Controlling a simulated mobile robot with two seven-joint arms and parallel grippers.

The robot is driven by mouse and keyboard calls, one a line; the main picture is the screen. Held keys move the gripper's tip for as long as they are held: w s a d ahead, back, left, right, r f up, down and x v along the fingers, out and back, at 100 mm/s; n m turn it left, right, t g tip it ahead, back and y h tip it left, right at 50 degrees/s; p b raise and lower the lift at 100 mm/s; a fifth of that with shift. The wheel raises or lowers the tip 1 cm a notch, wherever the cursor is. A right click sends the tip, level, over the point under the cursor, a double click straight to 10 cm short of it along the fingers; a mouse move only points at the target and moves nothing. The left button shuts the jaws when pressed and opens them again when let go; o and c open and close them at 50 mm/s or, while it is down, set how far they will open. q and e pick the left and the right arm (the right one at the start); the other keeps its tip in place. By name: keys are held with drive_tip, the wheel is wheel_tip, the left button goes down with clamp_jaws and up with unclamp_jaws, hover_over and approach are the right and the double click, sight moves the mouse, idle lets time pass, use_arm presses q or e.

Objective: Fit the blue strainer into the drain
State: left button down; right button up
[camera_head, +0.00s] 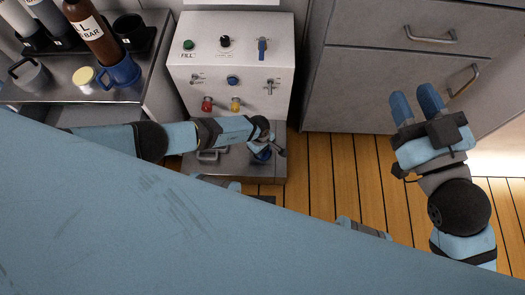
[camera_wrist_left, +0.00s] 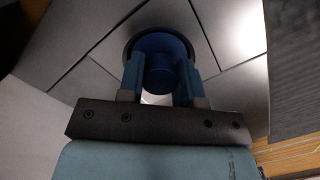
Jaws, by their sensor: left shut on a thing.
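The blue strainer (camera_wrist_left: 160,45) is between the two fingertips of my left gripper (camera_wrist_left: 159,78) in the left wrist view. A dark round rim, the drain (camera_wrist_left: 131,46), shows around the strainer; I cannot tell whether the strainer is fully seated in it. In the head view my left gripper (camera_head: 270,146) is low over the grey basin top in front of the panel, with a bit of the blue strainer (camera_head: 261,154) below it. My right gripper (camera_head: 417,106) is open and empty, above the wooden floor at right.
The white panel (camera_head: 222,55) with knobs, a switch and taps stands behind my left gripper. A metal shelf (camera_head: 105,93) with bottles, a blue mug (camera_head: 124,72) and a cup is at left. Grey drawers (camera_head: 390,70) are at the back right. The wooden floor (camera_head: 330,165) is clear.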

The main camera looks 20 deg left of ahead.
use_arm(q)
drive_tip(key=shift+r, duration=0.1)
use_arm(e)
drive_tip(key=shift+r, duration=0.1)
drive_tip(key=shift+s, duration=0.1)
use_arm(q)
drive_tip(key=c, duration=1.2)
unclamp_jaws()
drive_tip(key=o, duration=0.4)
drive_tip(key=shift+r, duration=0.15)
drive_tip(key=shift+w+a+r+p, duration=0.1)
drive_tip(key=shift+r+p, duration=0.7)
drive_tip(key=shift+p, duration=0.05)
drive_tip(key=r+p, duration=0.2)
drive_tip(key=r, duration=0.1)
drive_tip(key=r+p, duration=0.1)
drive_tip(key=r, duration=0.2)
drive_tip(key=a+r+p, duration=0.1)
drive_tip(key=r+p, duration=0.1)
drive_tip(key=r, duration=0.2)
drive_tip(key=shift+w+p, duration=0.25)
drive_tip(key=shift+p, duration=0.1)
use_arm(e)
drive_tip(key=s+a+m+g, duration=0.1)
drive_tip(key=m, duration=0.1)
drive_tip(key=s+a+m+h, duration=0.1)
drive_tip(key=s+m, duration=0.1)
drive_tip(key=shift+g, duration=0.4)
